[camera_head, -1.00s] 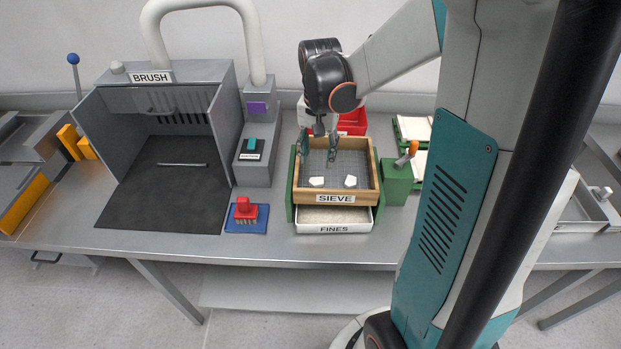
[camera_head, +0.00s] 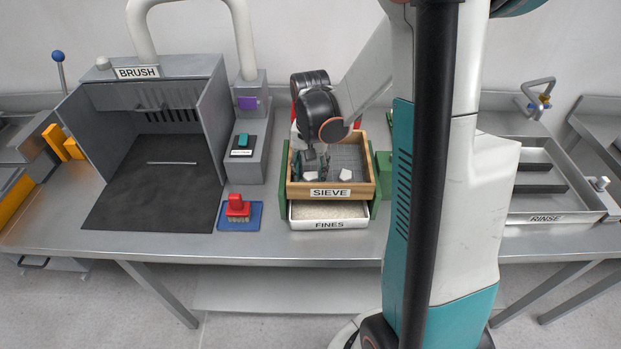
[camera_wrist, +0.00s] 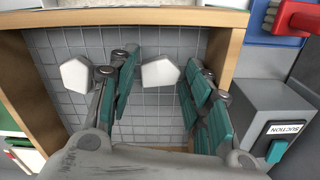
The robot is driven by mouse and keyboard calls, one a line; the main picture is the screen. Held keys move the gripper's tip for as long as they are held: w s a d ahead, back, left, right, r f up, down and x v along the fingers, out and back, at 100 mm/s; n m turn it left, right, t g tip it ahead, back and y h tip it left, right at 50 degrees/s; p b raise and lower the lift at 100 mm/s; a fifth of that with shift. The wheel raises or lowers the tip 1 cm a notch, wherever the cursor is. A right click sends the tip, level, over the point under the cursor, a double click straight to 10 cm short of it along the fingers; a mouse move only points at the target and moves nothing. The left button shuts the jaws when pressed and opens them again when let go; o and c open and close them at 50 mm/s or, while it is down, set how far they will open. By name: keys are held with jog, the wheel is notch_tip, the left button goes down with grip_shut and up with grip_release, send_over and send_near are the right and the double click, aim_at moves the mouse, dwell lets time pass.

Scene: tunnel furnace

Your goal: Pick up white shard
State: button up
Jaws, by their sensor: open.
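Two white shards lie on the mesh floor of the wooden sieve (camera_head: 332,190). In the wrist view, one white shard (camera_wrist: 159,71) is between my open fingers, with gaps on both sides. The other white shard (camera_wrist: 77,75) lies outside them, beside the left finger. In the head view this outer shard (camera_head: 345,174) shows right of my gripper (camera_head: 314,168); the shard between the fingers is mostly hidden there. My gripper (camera_wrist: 157,88) is open and low inside the sieve, pointing down. Whether the fingertips touch the mesh cannot be told.
The sieve's wooden walls surround my fingers closely. A FINES drawer (camera_head: 329,215) sits below. Left are a red brush on a blue pad (camera_head: 240,212), the suction switch box (camera_head: 243,150) and the BRUSH booth (camera_head: 150,185). A RINSE tray (camera_head: 555,205) is at the right.

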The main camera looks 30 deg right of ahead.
jog(key=c, duration=0.6)
jog(key=shift+c, duration=0.2)
jog(key=shift+r, duration=0.1)
